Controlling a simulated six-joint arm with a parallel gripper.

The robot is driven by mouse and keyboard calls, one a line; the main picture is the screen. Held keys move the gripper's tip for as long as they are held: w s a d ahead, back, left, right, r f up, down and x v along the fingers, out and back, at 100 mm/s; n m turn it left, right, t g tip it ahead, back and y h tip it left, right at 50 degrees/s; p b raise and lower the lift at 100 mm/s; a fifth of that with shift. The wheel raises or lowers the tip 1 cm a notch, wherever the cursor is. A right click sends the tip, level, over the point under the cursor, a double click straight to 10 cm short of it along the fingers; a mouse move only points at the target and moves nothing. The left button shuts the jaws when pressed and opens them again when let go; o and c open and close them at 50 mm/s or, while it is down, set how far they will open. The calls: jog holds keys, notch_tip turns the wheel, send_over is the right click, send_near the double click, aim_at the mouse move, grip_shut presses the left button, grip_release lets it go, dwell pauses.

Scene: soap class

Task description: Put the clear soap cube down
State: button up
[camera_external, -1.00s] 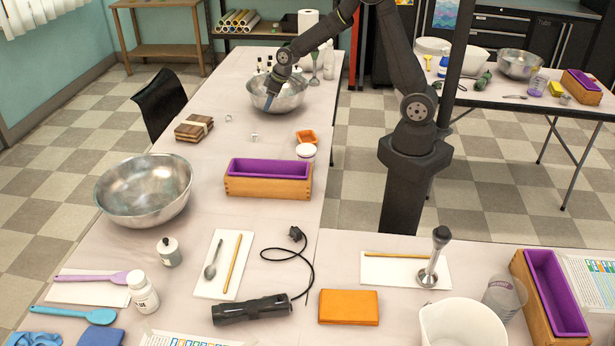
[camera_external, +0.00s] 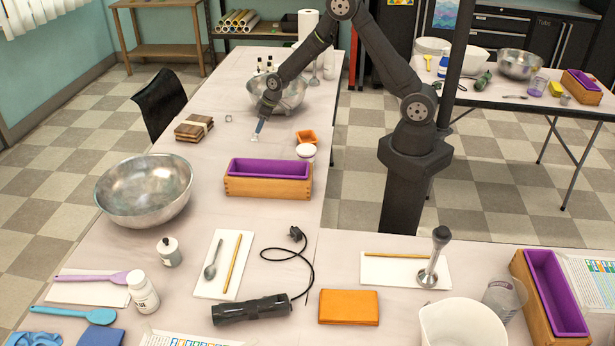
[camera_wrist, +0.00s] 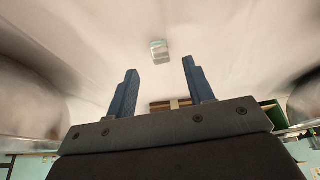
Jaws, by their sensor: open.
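My gripper (camera_external: 259,130) is low over the table in the external view, its tip close to a small clear cube (camera_external: 254,138). A second small clear cube (camera_external: 228,118) sits on the table to its left and farther back. In the wrist view my gripper (camera_wrist: 160,65) has its two blue fingers apart with nothing between them. One clear cube (camera_wrist: 160,46) rests on the pale surface just beyond the fingertips, in line with the gap. I cannot tell which of the two cubes that is.
A metal bowl (camera_external: 291,98) stands just behind my gripper. A banded wooden stack (camera_external: 194,128) is to the left. A wooden box with purple lining (camera_external: 268,170) is in front. Bare table surrounds the cubes.

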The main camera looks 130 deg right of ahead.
aim_at(256, 135)
jog(key=shift+x, duration=2.6)
jog(key=shift+r, duration=0.1)
grip_shut()
